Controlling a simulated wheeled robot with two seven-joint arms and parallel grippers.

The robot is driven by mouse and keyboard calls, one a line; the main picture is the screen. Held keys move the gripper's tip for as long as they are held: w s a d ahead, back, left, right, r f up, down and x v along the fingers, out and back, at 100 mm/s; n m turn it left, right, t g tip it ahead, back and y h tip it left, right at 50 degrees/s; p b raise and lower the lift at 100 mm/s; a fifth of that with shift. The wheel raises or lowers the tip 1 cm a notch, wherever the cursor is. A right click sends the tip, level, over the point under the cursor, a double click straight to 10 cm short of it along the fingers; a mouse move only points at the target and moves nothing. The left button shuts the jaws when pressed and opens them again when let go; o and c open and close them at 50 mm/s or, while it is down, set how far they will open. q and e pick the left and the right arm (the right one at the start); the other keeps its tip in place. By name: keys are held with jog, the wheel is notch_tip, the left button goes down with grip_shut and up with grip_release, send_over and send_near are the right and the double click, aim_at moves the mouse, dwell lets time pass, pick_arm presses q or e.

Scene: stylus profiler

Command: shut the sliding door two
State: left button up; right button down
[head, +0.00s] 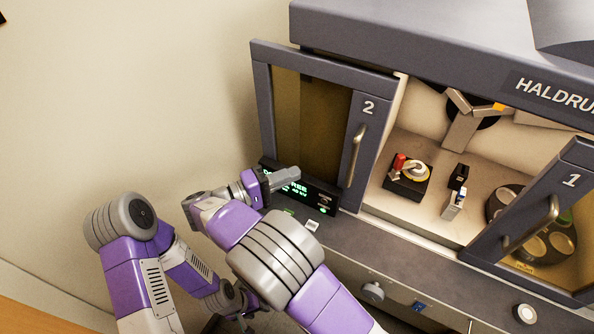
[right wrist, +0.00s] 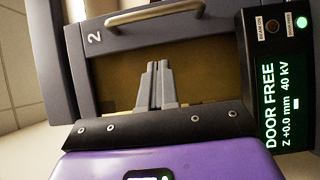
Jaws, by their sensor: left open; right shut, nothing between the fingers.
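Sliding door two (head: 362,135) is a dark-framed panel with a tinted pane, marked "2", with a vertical bar handle (head: 355,155) near its right edge. It stands out to the left, leaving the chamber opening to its right uncovered. In the right wrist view the door (right wrist: 85,50) and its handle (right wrist: 155,16) lie beyond my fingers. My right gripper (head: 297,173) is shut and empty, in front of the door's lower part, left of and apart from the handle. Its fingertips also show in the right wrist view (right wrist: 157,66). My left gripper (head: 238,304) is low, partly hidden behind my right arm, and open.
Door one (head: 572,160), with its own handle (head: 535,225), stands at the right. Inside the chamber (head: 420,205) are a red-topped fixture (head: 402,170) and a round sample holder (head: 535,235). A display (right wrist: 275,90) reads "DOOR FREE". A knob (head: 372,292) juts from the front.

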jog(key=w+d, duration=0.1)
jog(key=d, duration=1)
jog(key=shift+w, duration=0.2)
